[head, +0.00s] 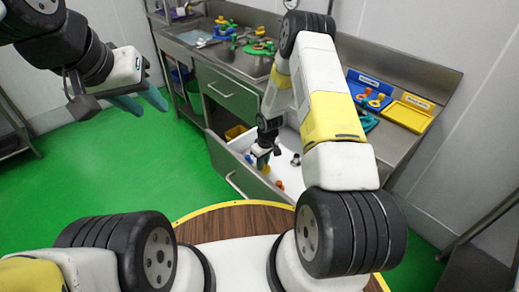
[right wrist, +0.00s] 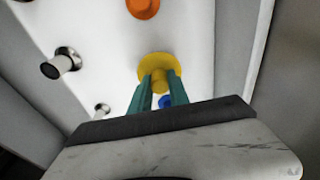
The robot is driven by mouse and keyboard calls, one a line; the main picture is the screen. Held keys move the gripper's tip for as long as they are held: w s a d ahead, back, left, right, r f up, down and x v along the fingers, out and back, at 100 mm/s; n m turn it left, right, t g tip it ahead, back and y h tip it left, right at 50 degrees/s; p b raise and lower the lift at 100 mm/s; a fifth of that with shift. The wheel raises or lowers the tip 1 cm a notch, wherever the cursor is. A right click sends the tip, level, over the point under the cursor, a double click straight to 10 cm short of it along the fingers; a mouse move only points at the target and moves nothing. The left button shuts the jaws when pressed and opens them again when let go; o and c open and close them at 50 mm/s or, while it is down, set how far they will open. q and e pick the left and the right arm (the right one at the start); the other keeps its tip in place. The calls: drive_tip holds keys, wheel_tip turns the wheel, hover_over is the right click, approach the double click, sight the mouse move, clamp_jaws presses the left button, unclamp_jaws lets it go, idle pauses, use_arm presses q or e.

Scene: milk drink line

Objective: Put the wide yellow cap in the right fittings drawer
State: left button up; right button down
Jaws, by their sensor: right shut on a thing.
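The wide yellow cap (right wrist: 157,66) is between the fingertips of my right gripper (right wrist: 158,80) in the right wrist view, its broad rim facing away from the fingers. My right gripper (head: 262,162) is shut on it and points down into an open white-lined drawer (head: 288,147) in the head view. Whether the cap touches the drawer floor cannot be told. In the head view the cap is not clearly visible. My left gripper (head: 138,103) is open and empty over the green floor, away from the cabinet.
The drawer holds an orange piece (right wrist: 142,7), a metal fitting (right wrist: 62,62), a smaller fitting (right wrist: 102,110) and a blue piece (right wrist: 166,101). A closed drawer (head: 228,95) is above left. Blue (head: 369,84) and yellow (head: 408,114) trays are on the counter.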

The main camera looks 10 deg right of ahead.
drive_tip(key=shift+f, duration=1.7)
drive_tip(key=shift+f, duration=0.15)
drive_tip(key=c, duration=1.3)
unclamp_jaws()
drive_tip(key=shift+o, duration=0.2)
